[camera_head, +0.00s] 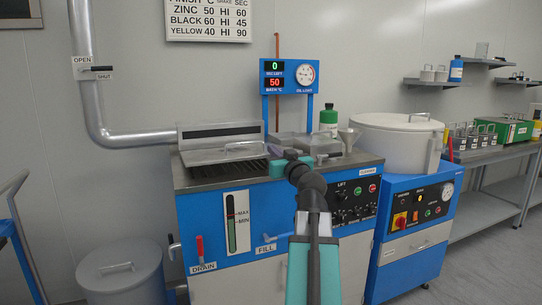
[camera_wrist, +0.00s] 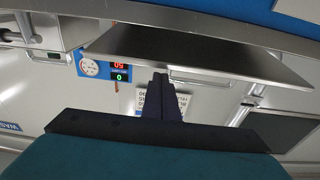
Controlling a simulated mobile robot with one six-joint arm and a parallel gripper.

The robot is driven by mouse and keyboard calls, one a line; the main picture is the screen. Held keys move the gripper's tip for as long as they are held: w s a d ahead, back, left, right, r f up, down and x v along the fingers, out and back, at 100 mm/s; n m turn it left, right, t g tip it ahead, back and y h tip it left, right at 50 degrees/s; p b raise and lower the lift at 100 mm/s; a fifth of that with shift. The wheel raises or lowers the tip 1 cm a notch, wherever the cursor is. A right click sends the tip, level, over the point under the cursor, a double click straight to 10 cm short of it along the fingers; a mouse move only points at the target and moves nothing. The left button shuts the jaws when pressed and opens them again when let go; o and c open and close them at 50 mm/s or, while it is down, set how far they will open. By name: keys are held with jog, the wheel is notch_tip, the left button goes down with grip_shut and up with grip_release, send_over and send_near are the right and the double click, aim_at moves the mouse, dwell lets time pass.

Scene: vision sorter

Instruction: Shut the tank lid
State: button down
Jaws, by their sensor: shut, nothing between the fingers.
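A grey metal lid (camera_head: 212,156) with a bar handle lies at the left of the blue cleaning machine's top, in front of a slotted metal hood (camera_head: 220,131). A dark grille (camera_head: 240,168) shows in front of this lid. In the wrist view, which is upside down, the shut fingers (camera_wrist: 159,78) end close to a flat grey plate (camera_wrist: 190,50). I cannot tell whether they touch it.
The display and dial panel (camera_head: 289,75) stands behind the machine. A green bottle (camera_head: 328,120) and a funnel (camera_head: 349,138) are right of my gripper. A large white round vessel (camera_head: 395,135) stands further right. A lidded grey bin (camera_head: 120,275) is on the floor at left.

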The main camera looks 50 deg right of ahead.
jog(key=shift+a+f+b, duration=0.1)
jog(key=shift+f+b, duration=0.95)
jog(key=shift+b, duration=0.1)
jog(key=shift+r, duration=0.1)
jog(key=shift+r+p, duration=1)
jog(key=shift+r, duration=0.95)
jog(key=s+a+f+b, duration=0.3)
jog(key=s+a+b, duration=0.1)
jog(key=s, duration=0.4)
jog(key=shift+s+f+b, duration=0.2)
jog(key=shift+f+b, duration=0.1)
jog(key=shift+b, duration=0.5)
jog(key=shift+s+a, duration=0.1)
